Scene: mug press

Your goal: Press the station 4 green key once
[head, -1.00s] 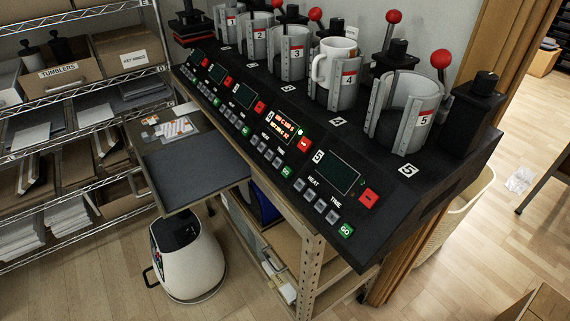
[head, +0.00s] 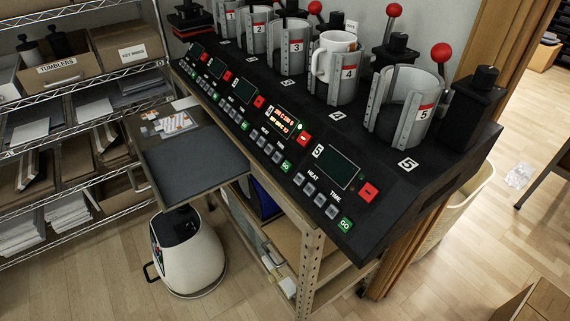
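The station 4 green GO key (head: 285,167) is in the head view, at the right end of a short row of grey keys (head: 265,148) on the sloped black front panel. Above it the station 4 display (head: 284,121) is lit with orange text, with a red key (head: 304,139) at its lower right. A white mug (head: 328,58) sits in the grey station 4 clamp (head: 346,85). Neither of my grippers is in view, and nothing covers the key.
The station 5 green key (head: 346,224) and station 3 green key (head: 246,126) lie on either side. The station 5 clamp (head: 402,110) looks empty. A tray (head: 193,172) with a dark mat juts out at left. Wire shelves stand far left.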

